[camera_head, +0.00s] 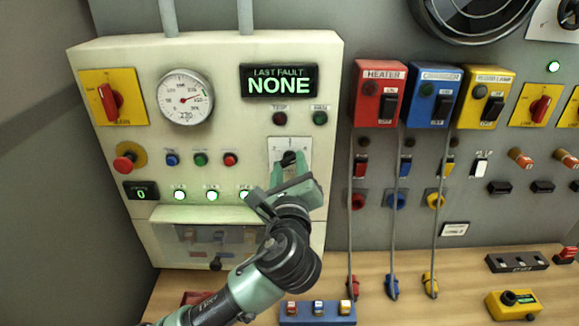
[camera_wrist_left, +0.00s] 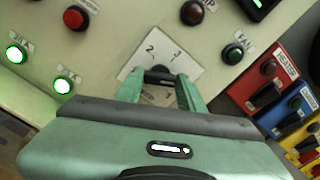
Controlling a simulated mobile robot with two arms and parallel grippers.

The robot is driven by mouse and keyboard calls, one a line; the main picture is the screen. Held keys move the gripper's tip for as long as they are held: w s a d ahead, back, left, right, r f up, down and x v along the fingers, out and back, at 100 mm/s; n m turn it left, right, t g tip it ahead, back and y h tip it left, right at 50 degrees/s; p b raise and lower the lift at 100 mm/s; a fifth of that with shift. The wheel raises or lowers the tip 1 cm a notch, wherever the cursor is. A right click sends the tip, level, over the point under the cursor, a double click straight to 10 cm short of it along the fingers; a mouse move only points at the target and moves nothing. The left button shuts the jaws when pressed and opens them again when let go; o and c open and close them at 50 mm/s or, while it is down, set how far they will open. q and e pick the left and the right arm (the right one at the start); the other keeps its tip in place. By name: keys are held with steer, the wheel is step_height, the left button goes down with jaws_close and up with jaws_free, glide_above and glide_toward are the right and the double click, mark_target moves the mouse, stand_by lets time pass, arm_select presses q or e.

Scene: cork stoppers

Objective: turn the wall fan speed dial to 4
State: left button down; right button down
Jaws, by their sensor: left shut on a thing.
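The fan speed dial is a black knob (camera_head: 288,157) on a pale square plate (camera_head: 303,149) at the lower right of the cream control panel. In the left wrist view the knob (camera_wrist_left: 159,78) sits on the plate (camera_wrist_left: 163,55), where the marks 2 and 3 show; the lower marks are partly hidden by my fingers. My left gripper (camera_head: 289,164) is shut on the knob, one green finger on each side; it also shows in the wrist view (camera_wrist_left: 160,86). Which number the knob points at cannot be told. My right gripper is not in view.
The cream panel (camera_head: 225,50) also carries a gauge (camera_head: 185,98), a fault display (camera_head: 279,81), and lamps and buttons close around the dial. Red, blue and yellow switch boxes (camera_head: 379,92) hang to the right. A round fan (camera_head: 472,14) is at the top right. A wooden bench (camera_head: 390,265) lies below.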

arm_select(q)
steer(key=shift+a+r, duration=0.1)
steer(key=shift+r, duration=0.2)
steer(key=c, duration=0.9)
jaws_free()
steer(key=shift+w+f, duration=0.15)
steer(key=shift+f, duration=0.05)
steer(key=shift+s+f+b, duration=0.15)
steer(key=shift+s+b, duration=0.15)
steer(key=shift+s, duration=0.15)
steer(key=s+b, duration=0.2)
steer(key=s, duration=0.5)
steer(key=shift+w, duration=0.1)
